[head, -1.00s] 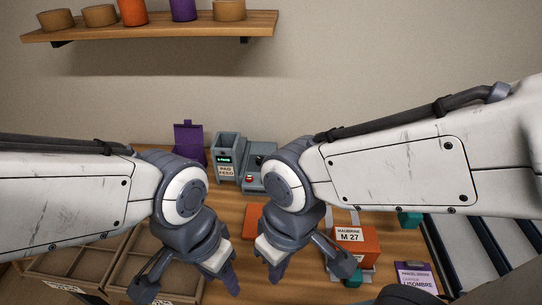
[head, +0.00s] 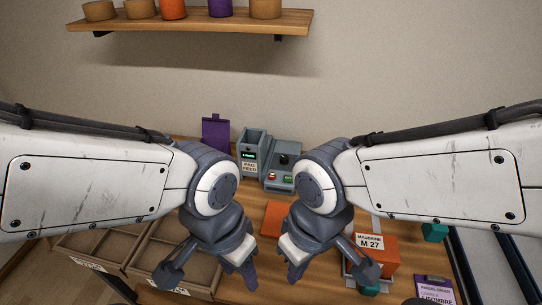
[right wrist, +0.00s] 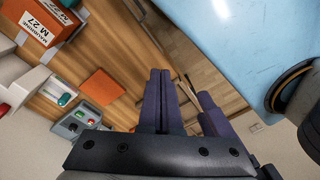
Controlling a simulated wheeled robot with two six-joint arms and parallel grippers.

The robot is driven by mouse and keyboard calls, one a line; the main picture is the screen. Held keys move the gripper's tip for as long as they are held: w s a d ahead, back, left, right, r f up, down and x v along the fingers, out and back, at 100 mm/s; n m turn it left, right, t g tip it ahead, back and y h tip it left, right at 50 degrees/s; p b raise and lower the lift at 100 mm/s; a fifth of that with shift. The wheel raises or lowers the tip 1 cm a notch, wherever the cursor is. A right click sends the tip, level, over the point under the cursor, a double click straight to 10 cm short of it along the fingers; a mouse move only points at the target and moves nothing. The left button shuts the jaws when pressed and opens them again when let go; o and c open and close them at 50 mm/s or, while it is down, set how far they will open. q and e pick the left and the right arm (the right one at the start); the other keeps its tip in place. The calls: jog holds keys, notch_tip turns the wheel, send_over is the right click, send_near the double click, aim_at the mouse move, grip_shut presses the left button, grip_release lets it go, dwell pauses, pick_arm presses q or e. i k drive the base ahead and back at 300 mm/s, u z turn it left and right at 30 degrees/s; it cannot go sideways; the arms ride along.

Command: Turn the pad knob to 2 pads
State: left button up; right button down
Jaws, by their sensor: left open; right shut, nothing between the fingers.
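The grey pad feed unit (head: 249,168), with a small lit green display too small to read, stands at the back of the table in the head view. Beside it is a grey control box with a dark knob (head: 284,159), a red button and a green button. I cannot read the knob's setting. My left gripper (head: 247,276) is open, low over the table in front of these. My right gripper (head: 297,275) is shut and empty, just right of it. Neither touches the box. The box also shows in the right wrist view (right wrist: 72,128), left of my shut fingers.
An orange block (head: 276,218) lies behind the grippers. An orange box marked M 27 (head: 377,252) and a purple card (head: 434,289) are at right. A divided tray (head: 150,262) is at left. A purple container (head: 215,134) stands behind. A shelf (head: 190,25) hangs above.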

aim_at(285, 159)
jog(key=k, duration=1.2)
jog(key=u, duration=0.7)
jog(key=i, duration=1.3)
jog(key=z, duration=0.05)
